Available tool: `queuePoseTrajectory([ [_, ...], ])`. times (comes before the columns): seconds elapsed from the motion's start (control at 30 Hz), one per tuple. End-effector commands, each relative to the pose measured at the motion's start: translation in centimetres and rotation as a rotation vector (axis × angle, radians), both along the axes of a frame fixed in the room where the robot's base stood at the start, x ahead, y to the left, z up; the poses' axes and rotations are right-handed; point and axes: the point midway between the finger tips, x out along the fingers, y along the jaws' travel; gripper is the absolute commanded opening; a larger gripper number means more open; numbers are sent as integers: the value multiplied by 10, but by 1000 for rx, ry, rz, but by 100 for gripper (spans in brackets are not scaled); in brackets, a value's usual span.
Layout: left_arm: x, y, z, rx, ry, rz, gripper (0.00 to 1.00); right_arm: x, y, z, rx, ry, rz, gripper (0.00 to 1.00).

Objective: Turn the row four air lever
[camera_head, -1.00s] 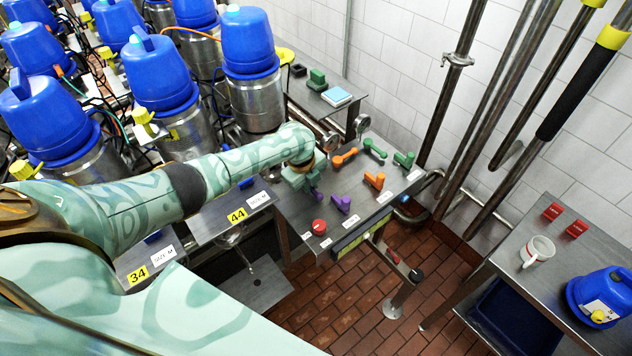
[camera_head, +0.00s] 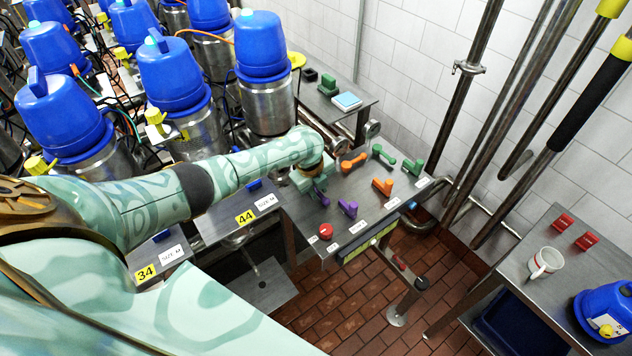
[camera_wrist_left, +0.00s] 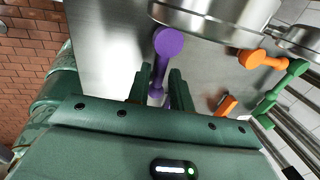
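A steel valve panel (camera_head: 330,215) carries purple, orange and green levers and a red knob (camera_head: 326,231). My left gripper (camera_head: 318,190) is low over the panel's left part, at the rear purple lever (camera_head: 322,199), which it mostly hides in the head view. In the left wrist view, this purple lever (camera_wrist_left: 168,43) has its handle running down between my two fingers (camera_wrist_left: 162,88). The fingers stand apart on either side of it; contact is not clear. A second purple lever (camera_head: 348,208) stands free to the right. The panel's small labels are unreadable. My right gripper is not in view.
Orange levers (camera_head: 382,187) and green levers (camera_head: 412,166) stand right of my gripper. Blue-topped steel canisters (camera_head: 262,80) crowd the left. A side table with a white mug (camera_head: 545,262) is at right. Steel pipes (camera_head: 470,90) run along the wall.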

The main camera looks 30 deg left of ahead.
Motion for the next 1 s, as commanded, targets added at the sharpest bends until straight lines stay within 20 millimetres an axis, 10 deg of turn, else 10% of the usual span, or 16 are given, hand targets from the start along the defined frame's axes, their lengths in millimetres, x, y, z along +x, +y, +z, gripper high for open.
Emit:
queuePoseTrajectory([
  [0.6,-24,11,135,2,-4,-2,22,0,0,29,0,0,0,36],
  [1.0,-29,12,158,-1,0,-1,22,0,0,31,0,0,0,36],
])
